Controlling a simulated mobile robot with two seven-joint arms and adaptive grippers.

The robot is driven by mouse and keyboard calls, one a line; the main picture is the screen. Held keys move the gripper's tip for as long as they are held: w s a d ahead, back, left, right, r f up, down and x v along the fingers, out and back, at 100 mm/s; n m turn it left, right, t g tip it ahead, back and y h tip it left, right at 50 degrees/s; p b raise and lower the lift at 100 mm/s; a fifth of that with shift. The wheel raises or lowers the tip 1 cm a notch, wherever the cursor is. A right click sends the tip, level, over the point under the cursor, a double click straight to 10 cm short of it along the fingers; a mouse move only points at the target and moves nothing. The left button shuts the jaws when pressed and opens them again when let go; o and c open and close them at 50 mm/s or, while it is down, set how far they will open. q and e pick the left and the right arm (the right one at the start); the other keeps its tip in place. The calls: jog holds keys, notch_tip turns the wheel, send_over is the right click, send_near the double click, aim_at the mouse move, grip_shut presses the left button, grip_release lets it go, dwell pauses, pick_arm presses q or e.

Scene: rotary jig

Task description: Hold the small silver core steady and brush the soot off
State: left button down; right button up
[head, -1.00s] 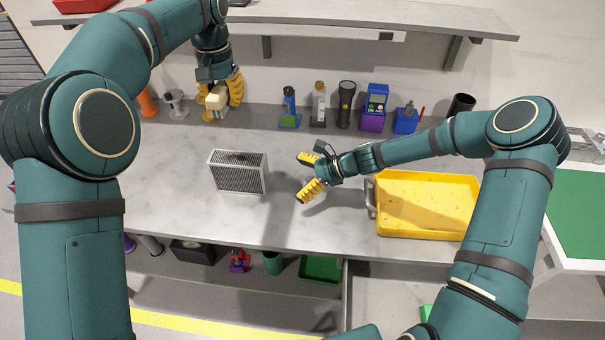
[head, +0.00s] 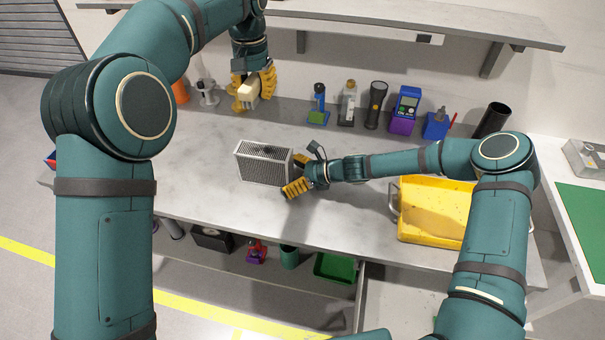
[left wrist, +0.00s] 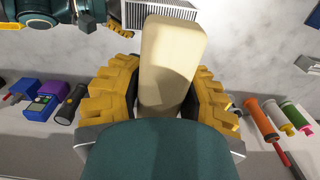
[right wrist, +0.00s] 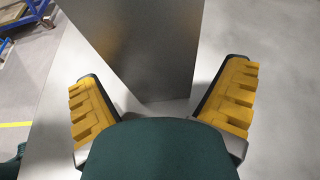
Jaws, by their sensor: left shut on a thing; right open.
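The small silver core (head: 263,163) is a box with a dark mesh face, standing on the grey bench; soot is hard to make out at this size. Its grille shows at the top of the left wrist view (left wrist: 172,15), and a plain metal side fills the upper middle of the right wrist view (right wrist: 150,45). My right gripper (head: 291,175) is open at the core's right end, fingers to either side of that end with visible gaps.
A yellow tray (head: 438,238) stands at the right of the bench. A torch (head: 376,105), a blue and purple device (head: 405,110), bottles and a black cup (head: 493,120) line the back. The bench left of the core is clear. A shelf (head: 400,25) hangs above.

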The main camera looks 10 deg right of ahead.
jog(key=shift+w+a+f, duration=0.15)
jog(key=shift+a, duration=0.2)
jog(key=c, duration=1.4)
